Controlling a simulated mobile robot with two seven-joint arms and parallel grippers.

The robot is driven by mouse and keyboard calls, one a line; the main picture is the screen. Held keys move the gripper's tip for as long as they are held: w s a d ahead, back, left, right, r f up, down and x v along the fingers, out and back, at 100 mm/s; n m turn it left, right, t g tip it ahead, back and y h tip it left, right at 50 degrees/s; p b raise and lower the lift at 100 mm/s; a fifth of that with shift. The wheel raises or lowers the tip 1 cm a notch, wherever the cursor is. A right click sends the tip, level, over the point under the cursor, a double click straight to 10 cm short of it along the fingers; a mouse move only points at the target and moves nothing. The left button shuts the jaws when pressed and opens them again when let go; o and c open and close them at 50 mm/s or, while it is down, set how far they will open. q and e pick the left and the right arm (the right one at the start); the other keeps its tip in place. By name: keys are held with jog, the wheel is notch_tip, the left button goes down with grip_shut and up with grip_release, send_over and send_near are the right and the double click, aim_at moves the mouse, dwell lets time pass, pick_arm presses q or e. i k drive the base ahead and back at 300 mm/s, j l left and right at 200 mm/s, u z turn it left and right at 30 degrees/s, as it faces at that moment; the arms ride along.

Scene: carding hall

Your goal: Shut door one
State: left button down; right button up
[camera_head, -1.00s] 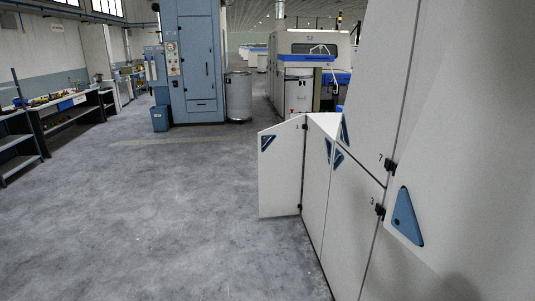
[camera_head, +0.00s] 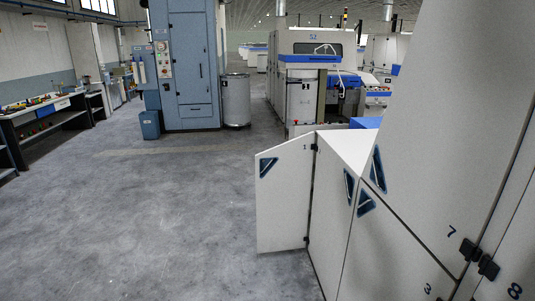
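A white cabinet door marked 1, door one (camera_head: 284,205), stands open at the far end of the white machine row on the right. It swings out to the left over the floor and has a dark blue triangular handle (camera_head: 267,166) near its upper left corner. Its hinge side is on the right, against the low white cabinet (camera_head: 325,225). Neither of my grippers is in view.
More white panels (camera_head: 440,150), with numbers such as 7 and 8, fill the right side close by. The grey floor (camera_head: 150,230) to the left is clear. A blue cabinet (camera_head: 190,60), a metal can (camera_head: 236,100) and a workbench (camera_head: 45,120) stand further back.

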aim_at(283, 172)
jog(key=i, duration=3.25)
jog(key=i+l+u, duration=0.1)
jog(key=i+u, duration=0.15)
jog(key=i, duration=0.45)
